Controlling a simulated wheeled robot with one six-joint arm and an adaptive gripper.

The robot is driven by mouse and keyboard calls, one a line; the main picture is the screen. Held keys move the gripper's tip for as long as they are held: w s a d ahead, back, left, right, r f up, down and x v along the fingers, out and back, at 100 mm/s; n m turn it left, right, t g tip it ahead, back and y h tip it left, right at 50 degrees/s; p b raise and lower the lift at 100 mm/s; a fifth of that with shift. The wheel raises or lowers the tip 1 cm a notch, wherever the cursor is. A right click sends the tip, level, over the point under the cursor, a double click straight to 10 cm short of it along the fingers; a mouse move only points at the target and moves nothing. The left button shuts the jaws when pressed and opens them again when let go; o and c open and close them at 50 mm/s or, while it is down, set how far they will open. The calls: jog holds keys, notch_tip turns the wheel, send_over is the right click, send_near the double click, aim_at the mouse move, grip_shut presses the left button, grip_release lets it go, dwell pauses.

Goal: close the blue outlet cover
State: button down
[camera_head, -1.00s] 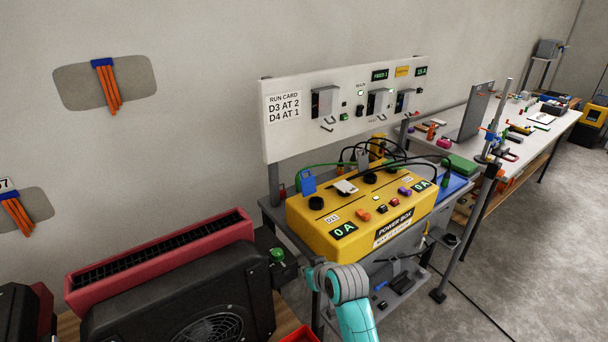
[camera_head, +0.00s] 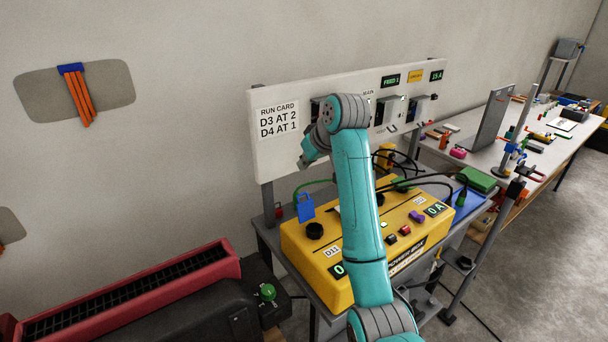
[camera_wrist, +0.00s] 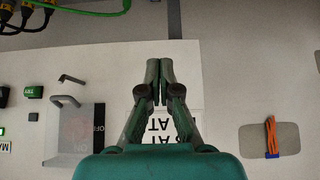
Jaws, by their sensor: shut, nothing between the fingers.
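The blue outlet cover (camera_head: 305,208) stands up, open, at the back left of the yellow power box (camera_head: 315,262). A round black outlet (camera_head: 315,231) shows in front of it on the box top. My gripper (camera_wrist: 160,68) is shut and empty in the wrist view, in front of the white panel near the run card (camera_wrist: 172,125). In the head view my teal arm rises across the box, and its end is above the cover, by the panel. The fingers are hard to make out there. The blue cover is not seen in the wrist view.
The white panel (camera_head: 272,155) with switches stands behind the box. Black cables (camera_head: 440,178) and a green cable (camera_head: 310,184) loop over the box's back. A red-rimmed heater (camera_head: 130,290) is at the lower left. Dark clear covers and handles (camera_wrist: 72,125) jut from the panel.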

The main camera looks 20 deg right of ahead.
aim_at(302, 194)
notch_tip(302, 194, down, 9)
jog(key=w, duration=0.2)
jog(key=shift+a, duration=0.3)
dwell(0.4)
jog(key=shift+s, duration=0.1)
dwell(0.3)
jog(key=shift+s+r+t, duration=0.1)
jog(key=shift+s+t, duration=0.1)
jog(key=shift+t, duration=0.2)
